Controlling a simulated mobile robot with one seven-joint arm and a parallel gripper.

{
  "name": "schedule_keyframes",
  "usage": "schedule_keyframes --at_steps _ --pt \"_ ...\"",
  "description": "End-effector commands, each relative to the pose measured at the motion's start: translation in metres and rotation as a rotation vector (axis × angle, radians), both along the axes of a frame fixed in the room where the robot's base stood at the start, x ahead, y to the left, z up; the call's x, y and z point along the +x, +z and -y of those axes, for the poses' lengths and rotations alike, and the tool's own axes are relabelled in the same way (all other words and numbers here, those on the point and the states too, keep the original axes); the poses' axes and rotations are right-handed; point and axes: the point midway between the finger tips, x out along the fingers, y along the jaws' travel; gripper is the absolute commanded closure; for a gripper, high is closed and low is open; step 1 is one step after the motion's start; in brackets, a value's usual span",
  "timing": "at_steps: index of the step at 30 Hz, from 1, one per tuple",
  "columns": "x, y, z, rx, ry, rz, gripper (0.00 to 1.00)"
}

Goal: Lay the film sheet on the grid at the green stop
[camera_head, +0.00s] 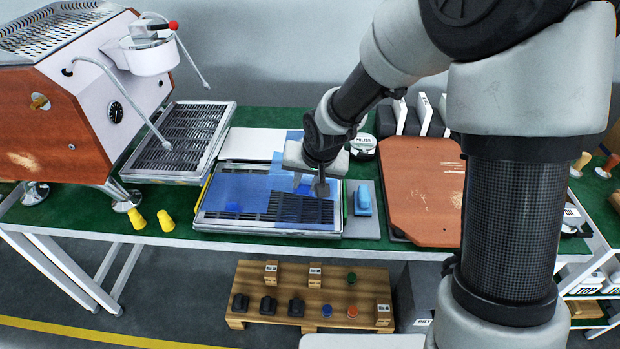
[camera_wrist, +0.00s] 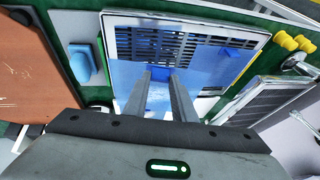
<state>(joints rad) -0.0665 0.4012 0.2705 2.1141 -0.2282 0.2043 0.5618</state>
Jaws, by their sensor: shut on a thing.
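The film sheet (camera_head: 250,188) is a translucent blue sheet with darker blue tabs. It lies over or just above the grid's left and back parts; I cannot tell whether it touches. The grid (camera_head: 300,209) shows bare and dark at front right, and also in the wrist view (camera_wrist: 150,42). My gripper (camera_head: 310,192) points down over the grid's right half. In the wrist view its fingers (camera_wrist: 160,76) are shut on a tab (camera_wrist: 158,72) of the film sheet; another tab (camera_wrist: 235,45) is free. The green stop (camera_head: 345,197) is a strip along the tray's right edge.
A blue block (camera_head: 363,200) stands on a grey plate right of the tray. A brown board (camera_head: 420,190) lies further right. A white sheet (camera_head: 253,143) lies behind. Yellow cones (camera_head: 136,218) and the espresso machine (camera_head: 80,100) are at left.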

Motion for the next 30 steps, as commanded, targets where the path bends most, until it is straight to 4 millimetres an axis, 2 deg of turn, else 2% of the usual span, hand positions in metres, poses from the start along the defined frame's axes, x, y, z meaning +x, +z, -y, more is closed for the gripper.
schedule_keyframes --at_steps 16,30 --pt "-0.0001 -0.002 -0.0017 -0.013 0.002 0.002 1.0" --pt "-0.0008 0.0021 -0.0067 -0.145 0.004 0.008 1.0"
